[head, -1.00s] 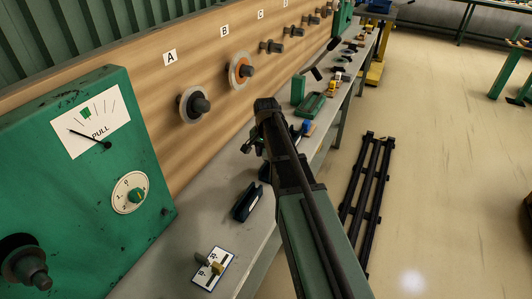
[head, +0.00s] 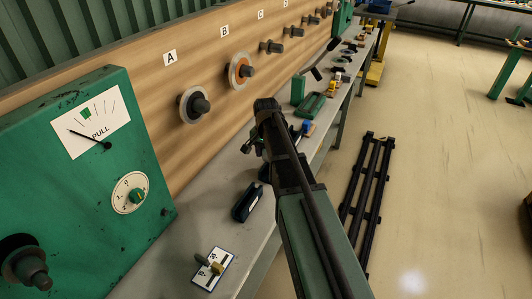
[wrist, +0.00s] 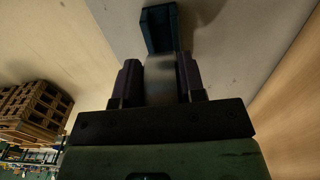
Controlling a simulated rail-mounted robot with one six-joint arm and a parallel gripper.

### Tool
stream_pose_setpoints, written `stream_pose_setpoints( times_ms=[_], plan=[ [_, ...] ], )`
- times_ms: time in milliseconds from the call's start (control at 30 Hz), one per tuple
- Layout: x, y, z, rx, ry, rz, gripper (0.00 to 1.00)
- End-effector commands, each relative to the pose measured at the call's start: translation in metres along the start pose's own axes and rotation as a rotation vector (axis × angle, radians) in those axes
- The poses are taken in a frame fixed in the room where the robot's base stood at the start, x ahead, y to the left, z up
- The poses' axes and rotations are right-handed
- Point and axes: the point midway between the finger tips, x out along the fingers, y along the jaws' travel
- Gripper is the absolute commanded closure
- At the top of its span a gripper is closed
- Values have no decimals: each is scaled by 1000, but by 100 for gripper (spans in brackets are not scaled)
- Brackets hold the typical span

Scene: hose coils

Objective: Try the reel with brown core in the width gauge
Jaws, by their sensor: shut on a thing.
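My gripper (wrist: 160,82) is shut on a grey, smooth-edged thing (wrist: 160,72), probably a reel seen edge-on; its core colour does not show. A dark blue channel-shaped piece (wrist: 157,30) is just beyond the fingertips in the wrist view; it may be the width gauge. I cannot tell whether the held thing touches it. In the head view my arm hides most of the gripper and the held thing. A reel with an orange-brown core (head: 240,71) hangs on the peg under label B. A grey reel (head: 193,104) hangs under label A.
A green box with a PULL dial (head: 95,150) stands at the left. Several small items line the bench farther back. A dark rack (head: 368,190) lies on the floor.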

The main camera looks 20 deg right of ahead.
Motion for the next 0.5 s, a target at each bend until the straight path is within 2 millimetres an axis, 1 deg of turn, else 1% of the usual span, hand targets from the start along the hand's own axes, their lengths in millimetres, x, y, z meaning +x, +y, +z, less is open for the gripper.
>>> stream_pose_setpoints(
  times_ms=[500],
  plan=[
    [9, 0, 0, 0, 0, 0, 100]
  ],
)
